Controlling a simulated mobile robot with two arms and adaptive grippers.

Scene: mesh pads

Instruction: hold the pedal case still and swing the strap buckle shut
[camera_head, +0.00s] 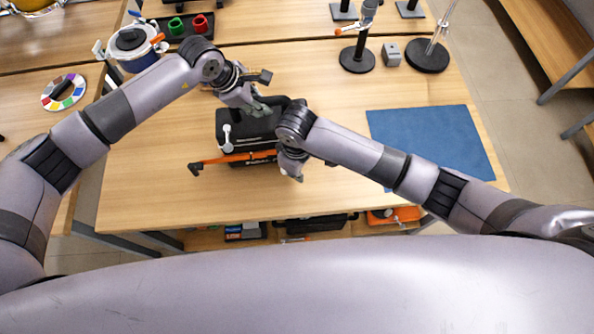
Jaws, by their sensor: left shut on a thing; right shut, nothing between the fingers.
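The black pedal case (231,119) sits on the wooden table near its front edge. An orange strap (245,157) runs along its front side and sticks out past the left end, where a dark end piece (195,168) shows. I cannot tell which part of the strap is the buckle. My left gripper (262,107) is over the top of the case and shut on it; the exact grip is hard to see. My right gripper (294,176) is shut and empty at the front right of the case. My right arm hides the case's right end.
A blue mat (432,136) lies to the right. A black stand (357,58), a grey block (389,53) and a round-based stand (427,56) are at the back right. A lidded pot (132,42) and a colour ring (63,92) are at the left. The table's front left is clear.

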